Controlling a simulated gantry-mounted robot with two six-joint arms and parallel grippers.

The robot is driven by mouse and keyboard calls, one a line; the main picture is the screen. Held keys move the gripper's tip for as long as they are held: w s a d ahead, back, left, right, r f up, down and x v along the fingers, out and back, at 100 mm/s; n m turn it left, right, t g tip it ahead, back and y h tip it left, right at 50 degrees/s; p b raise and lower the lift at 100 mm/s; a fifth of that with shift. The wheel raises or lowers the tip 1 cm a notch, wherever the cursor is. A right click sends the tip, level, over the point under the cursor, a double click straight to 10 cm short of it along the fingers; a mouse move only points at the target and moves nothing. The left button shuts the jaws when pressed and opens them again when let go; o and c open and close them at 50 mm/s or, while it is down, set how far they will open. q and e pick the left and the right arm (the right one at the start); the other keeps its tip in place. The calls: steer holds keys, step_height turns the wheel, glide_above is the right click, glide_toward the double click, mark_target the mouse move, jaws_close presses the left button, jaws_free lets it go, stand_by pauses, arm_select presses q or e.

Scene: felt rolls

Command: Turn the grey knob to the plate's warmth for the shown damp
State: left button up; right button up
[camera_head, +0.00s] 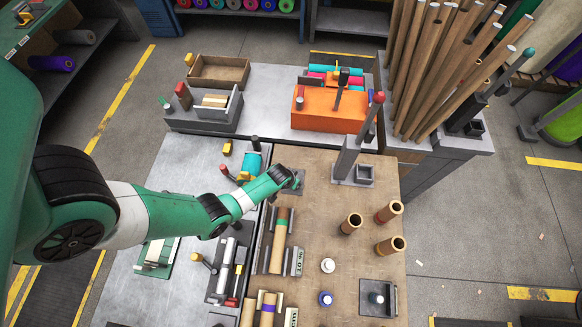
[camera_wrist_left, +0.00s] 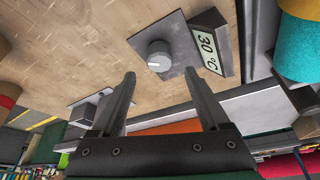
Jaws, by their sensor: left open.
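In the left wrist view a round grey knob (camera_wrist_left: 160,56) stands on a dark square plate (camera_wrist_left: 182,38) on the wooden board. A tilted display (camera_wrist_left: 209,52) beside it reads 30 °C. My left gripper (camera_wrist_left: 160,78) is open and empty, its two fingers pointing toward the knob with a gap between them and it. In the head view my left gripper (camera_head: 292,179) is over the board's upper left part and largely hides the knob. Small upright displays (camera_head: 298,262) stand by the rolls; their text is too small to read surely. My right gripper is not in view.
Felt-banded rolls (camera_head: 278,240) lie in a tray left of the board's middle. Brown tubes (camera_head: 389,211) stand or lie at right. A grey post with a block (camera_head: 346,160) rises right of my gripper. An orange box (camera_head: 325,112) stands behind. The board's centre is fairly clear.

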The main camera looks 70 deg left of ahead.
arm_select(q)
steer(key=p+v, duration=0.2)
steer(key=v, duration=0.4)
steer(key=shift+p, duration=0.4)
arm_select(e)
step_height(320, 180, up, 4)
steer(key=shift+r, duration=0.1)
arm_select(q)
steer(key=shift+s, duration=0.1)
